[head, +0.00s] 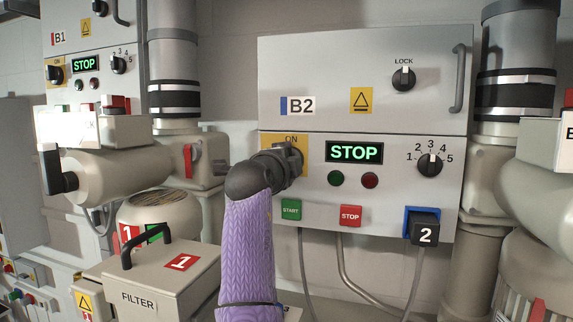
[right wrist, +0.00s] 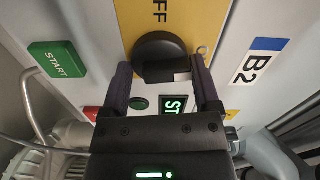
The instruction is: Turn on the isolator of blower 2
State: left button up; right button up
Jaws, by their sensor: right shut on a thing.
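The B2 panel, which is blower 2's control box (head: 295,195), stands at the centre right in the head view. Its isolator is a black rotary knob (right wrist: 160,48) on a yellow plate (head: 270,141) at the panel's upper left. "ON" shows at the plate's top in the head view; "FF" of OFF shows in the right wrist view. My right gripper (head: 287,165) covers most of the knob in the head view. In the right wrist view its fingers (right wrist: 161,72) sit on both sides of the knob, shut on it. The knob's exact angle is unclear. My left gripper is not in view.
The green display (head: 354,152) reads STOP. Green START (head: 291,211) and red STOP (head: 350,215) buttons sit below, with a selector dial (head: 430,164) to the right. A LOCK knob (head: 403,79) is above. The B1 panel (head: 88,50) and filter box (head: 150,275) stand left.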

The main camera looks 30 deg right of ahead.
jog(key=shift+m, duration=0.9)
jog(key=o, duration=1.1)
jog(key=b+v, duration=0.5)
jog(key=v, duration=0.5)
jog(key=shift+d, duration=0.1)
jog(key=shift+f, duration=0.1)
